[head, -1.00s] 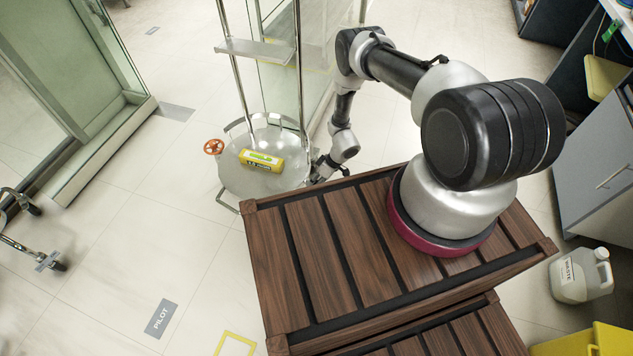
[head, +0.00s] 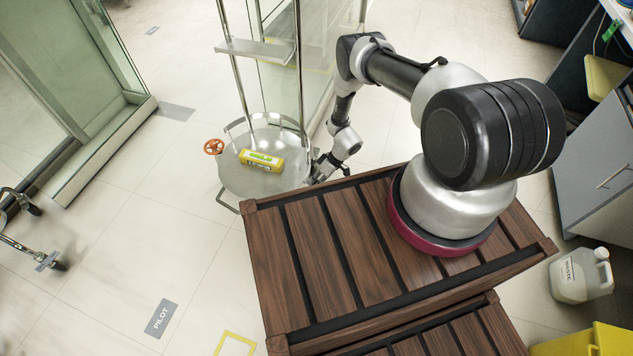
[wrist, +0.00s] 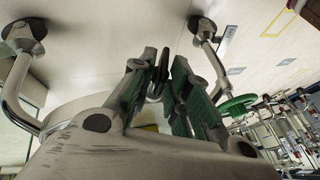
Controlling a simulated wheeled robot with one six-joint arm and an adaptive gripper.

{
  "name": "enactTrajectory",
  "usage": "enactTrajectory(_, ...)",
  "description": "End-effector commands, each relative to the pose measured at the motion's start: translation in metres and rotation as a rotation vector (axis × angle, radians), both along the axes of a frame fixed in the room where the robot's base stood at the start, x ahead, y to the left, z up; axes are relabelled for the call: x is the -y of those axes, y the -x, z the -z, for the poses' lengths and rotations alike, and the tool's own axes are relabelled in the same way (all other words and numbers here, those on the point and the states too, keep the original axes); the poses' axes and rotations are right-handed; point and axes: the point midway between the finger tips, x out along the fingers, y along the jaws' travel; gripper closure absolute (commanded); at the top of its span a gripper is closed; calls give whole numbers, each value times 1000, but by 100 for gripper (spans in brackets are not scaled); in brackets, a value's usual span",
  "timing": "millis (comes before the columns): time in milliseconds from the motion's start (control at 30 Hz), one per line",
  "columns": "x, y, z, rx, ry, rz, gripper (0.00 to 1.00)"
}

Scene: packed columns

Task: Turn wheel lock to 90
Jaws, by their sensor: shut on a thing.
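My gripper (head: 318,172) is low beside the right edge of the round glass-like platform, past the wooden crate. In the wrist view, its two green-padded fingers (wrist: 166,72) close around a thin, dark, round part, which I take to be the wheel lock (wrist: 160,76). The fingers cover much of it, and its angle cannot be read. The wheel lock is not visible in the head view, where the arm and the platform edge hide that spot.
A green handwheel (wrist: 238,104) shows in the wrist view. The slatted wooden crate (head: 290,262) is close by.

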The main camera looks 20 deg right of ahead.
Motion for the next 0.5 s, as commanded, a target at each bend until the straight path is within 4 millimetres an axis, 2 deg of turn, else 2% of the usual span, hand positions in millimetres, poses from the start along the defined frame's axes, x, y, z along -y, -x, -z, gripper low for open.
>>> enactTrajectory(500,5,-4,4,-240,-233,1,100)
